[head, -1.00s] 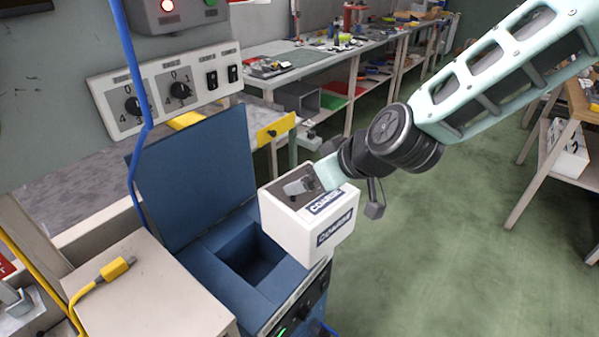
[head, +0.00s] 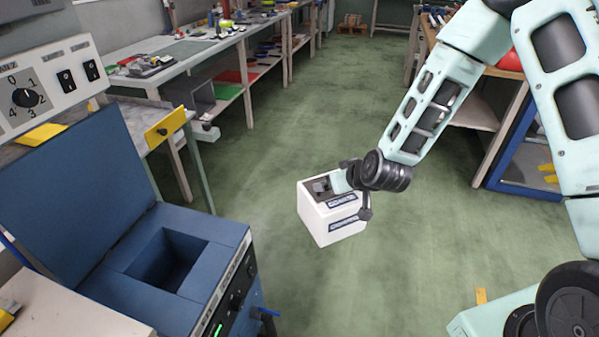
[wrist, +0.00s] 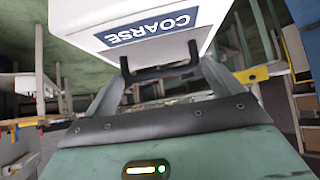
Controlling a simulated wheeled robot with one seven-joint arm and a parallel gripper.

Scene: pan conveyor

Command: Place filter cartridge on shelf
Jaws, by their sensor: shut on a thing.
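The filter cartridge (head: 330,215) is a white box with dark blue labels and a dark recess on top. It hangs in the air over the green floor, to the right of the blue machine. My gripper (head: 335,183) is shut on its handle at the top. In the wrist view the cartridge (wrist: 140,15) shows a label reading COARSE, and its dark handle (wrist: 160,72) lies between the fingers of my gripper (wrist: 160,80). Long benches with lower shelves stand at the back left; a wooden-topped bench with a lower shelf (head: 475,110) stands at the right. Which shelf is the task's cannot be told.
The blue machine (head: 215,255) at the lower left has an open lid (head: 80,185) and an empty square well (head: 165,262). A bench (head: 180,50) with tools runs along the back left. A blue-framed cabinet (head: 525,150) stands right. The green floor between is clear.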

